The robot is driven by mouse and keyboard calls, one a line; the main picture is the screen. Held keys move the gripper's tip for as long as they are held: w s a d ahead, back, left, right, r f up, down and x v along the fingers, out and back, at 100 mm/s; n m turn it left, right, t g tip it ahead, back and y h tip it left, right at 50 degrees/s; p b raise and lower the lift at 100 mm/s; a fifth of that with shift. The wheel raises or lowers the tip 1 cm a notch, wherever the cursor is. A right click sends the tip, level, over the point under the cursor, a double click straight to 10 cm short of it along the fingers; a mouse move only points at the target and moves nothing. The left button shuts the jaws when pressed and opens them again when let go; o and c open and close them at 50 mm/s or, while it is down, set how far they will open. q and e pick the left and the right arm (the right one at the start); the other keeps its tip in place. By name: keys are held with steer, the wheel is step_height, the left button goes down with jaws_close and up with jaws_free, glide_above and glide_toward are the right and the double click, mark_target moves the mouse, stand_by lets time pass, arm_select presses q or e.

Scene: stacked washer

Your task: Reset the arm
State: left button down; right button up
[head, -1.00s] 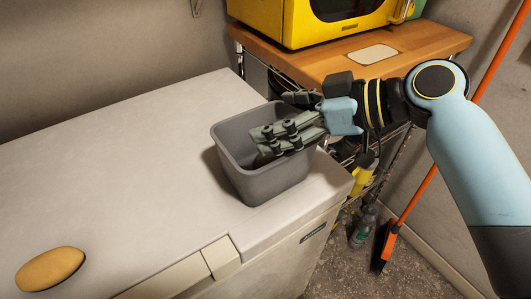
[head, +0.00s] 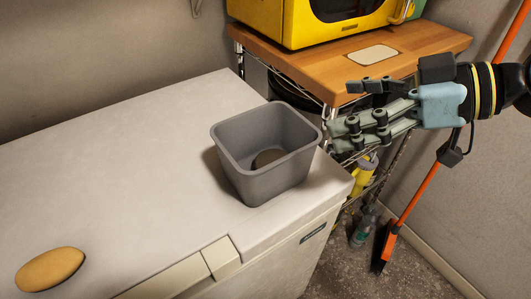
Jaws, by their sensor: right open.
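My right gripper (head: 362,115) is in the head view, right of the grey bin and apart from it. It is open, with nothing visible between its fingers, and points left. The grey bin (head: 262,182) stands upright on the white chest-like appliance, near its right edge. A brownish rounded object (head: 267,158) lies inside the bin, partly hidden by the front wall. My left gripper does not show.
A yellow potato-like object (head: 50,269) lies on the white appliance top (head: 120,170) at lower left. A yellow microwave (head: 275,22) stands on a wooden-topped shelf (head: 440,42) behind my gripper. An orange-handled broom (head: 415,197) leans at right. Much of the white top is clear.

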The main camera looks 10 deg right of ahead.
steer(key=shift+s+d+r, duration=0.15)
steer(key=shift+d+r, duration=0.05)
steer(key=shift+d, duration=0.05)
steer(key=shift+f, duration=0.1)
steer(key=s+f+m+g+h, duration=0.1)
steer(key=s+f+m+h, duration=0.25)
steer(key=s+f, duration=0.4)
steer(key=s+d+f+m+g+h, duration=0.3)
steer(key=s+d+f+m+h, duration=0.1)
steer(key=s+d+m+h, duration=0.4)
steer(key=s+d+f+g+b, duration=0.1)
steer(key=s+f+b, duration=0.1)
steer(key=f, duration=1.5)
steer(key=s+d+f+b, duration=0.2)
steer(key=f+b, duration=0.1)
steer(key=f, duration=1.3)
steer(key=s+f+g+b, duration=0.1)
steer(key=s+f+b, duration=0.1)
steer(key=s+f, duration=1.4)
steer(key=shift+s+d+f+n+b, duration=0.3)
steer(key=shift+s+f+n+b, duration=0.05)
steer(key=shift+s, duration=0.25)
